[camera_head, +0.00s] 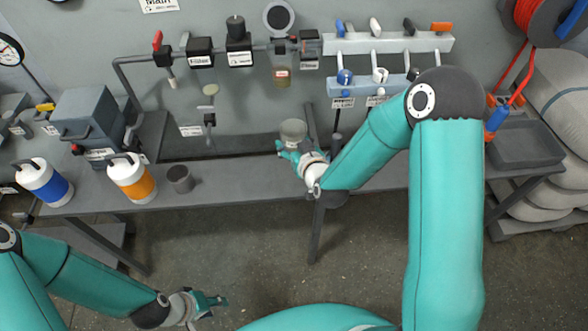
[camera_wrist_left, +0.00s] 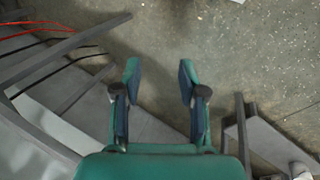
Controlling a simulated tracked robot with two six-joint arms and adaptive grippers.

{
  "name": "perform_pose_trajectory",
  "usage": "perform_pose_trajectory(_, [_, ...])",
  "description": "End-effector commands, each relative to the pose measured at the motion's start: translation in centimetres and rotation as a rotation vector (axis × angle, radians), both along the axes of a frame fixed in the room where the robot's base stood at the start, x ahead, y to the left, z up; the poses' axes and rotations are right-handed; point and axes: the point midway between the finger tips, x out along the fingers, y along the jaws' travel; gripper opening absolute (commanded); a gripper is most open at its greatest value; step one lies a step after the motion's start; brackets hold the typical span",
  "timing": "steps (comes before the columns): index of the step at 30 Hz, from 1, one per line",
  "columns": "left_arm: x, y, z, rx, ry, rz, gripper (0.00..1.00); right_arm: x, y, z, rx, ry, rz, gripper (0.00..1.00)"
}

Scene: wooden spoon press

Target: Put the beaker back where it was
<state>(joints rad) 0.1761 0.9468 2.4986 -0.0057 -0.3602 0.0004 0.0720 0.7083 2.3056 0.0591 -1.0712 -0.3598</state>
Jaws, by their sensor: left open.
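A clear beaker (camera_head: 293,131) shows upright at the back of the bench in the head view, near its middle. My right gripper (camera_head: 288,150) reaches in from the right, and its fingers are around the lower part of the beaker. The fingers partly hide the beaker's base, so any contact below it cannot be seen. My left gripper (camera_head: 212,302) is low in front of the bench, over the floor, and empty. In the left wrist view its two fingers (camera_wrist_left: 160,85) stand wide apart with nothing between them.
On the bench (camera_head: 235,185) stand a grey cup (camera_head: 180,179), an orange-banded bottle (camera_head: 132,177) and a blue-banded bottle (camera_head: 44,182). A grey press-like box (camera_head: 92,118) stands at the left. Valves and a tool rack (camera_head: 388,43) line the wall. A dark tray (camera_head: 525,145) is at the right.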

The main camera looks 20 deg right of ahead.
Motion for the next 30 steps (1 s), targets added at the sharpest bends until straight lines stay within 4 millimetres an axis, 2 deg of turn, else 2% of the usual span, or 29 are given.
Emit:
perform_pose_trajectory(11, [0.0,0.0,0.0,0.000,0.001,0.001,0.42,-0.1,-0.4,0.0,0.000,0.000,-0.005,0.24])
perform_pose_trajectory(17, [0.0,0.0,-0.7,0.000,0.000,0.001,0.72,0.0,-0.8,0.0,-0.001,-0.002,-0.016,0.24])
perform_pose_trajectory(21, [0.0,0.0,-2.7,0.000,0.000,0.001,0.95,0.8,-1.6,0.4,-0.001,-0.008,-0.044,0.24])
perform_pose_trajectory(26, [0.0,0.0,-6.5,0.000,0.000,0.001,0.96,1.7,-2.2,1.7,-0.002,-0.013,-0.083,0.24])
perform_pose_trajectory(30, [0.0,0.0,-10.2,0.000,0.000,0.001,0.96,1.8,-1.8,3.8,-0.001,-0.015,-0.094,0.24])
